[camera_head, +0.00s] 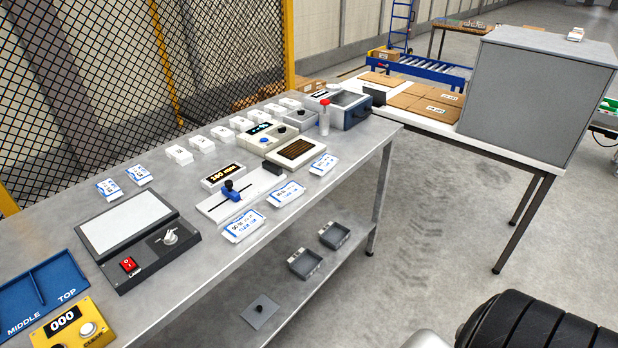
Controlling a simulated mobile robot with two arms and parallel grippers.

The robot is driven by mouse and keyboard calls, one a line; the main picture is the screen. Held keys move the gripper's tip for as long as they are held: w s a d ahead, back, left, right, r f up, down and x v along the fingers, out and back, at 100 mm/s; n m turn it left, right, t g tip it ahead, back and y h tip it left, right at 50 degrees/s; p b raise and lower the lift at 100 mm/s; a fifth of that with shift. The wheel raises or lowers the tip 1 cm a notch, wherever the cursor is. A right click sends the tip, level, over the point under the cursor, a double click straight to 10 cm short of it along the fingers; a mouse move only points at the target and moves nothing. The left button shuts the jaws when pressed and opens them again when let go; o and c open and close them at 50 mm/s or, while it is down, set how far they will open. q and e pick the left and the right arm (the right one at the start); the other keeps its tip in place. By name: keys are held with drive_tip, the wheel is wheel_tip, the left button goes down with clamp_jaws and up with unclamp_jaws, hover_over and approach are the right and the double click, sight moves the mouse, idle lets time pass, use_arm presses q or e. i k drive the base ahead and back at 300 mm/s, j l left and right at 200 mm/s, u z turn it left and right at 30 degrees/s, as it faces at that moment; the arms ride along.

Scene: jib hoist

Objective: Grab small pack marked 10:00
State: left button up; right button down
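Several small white packs with blue-printed labels lie flat on the grey metal workbench (330,185). Three lie along its front edge: a near pack (243,226), a middle pack (286,193) and a far pack (323,165). Two more lie toward the back left, a left pack (109,189) and a right pack (139,174). The printed times are too small to read surely, so I cannot tell which is marked 10:00. Neither of my grippers shows.
A black panel with a red switch (128,265), a blue tray (40,290) and a yellow counter box (68,322) stand at the bench's left. A slide gauge (215,208) and boxed instruments fill the middle. Mesh fencing (80,90) stands behind. A large grey box (535,95) stands on the right table.

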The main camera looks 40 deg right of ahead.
sight(292, 191)
drive_tip(key=z, duration=1.05)
drive_tip(key=i, duration=0.15)
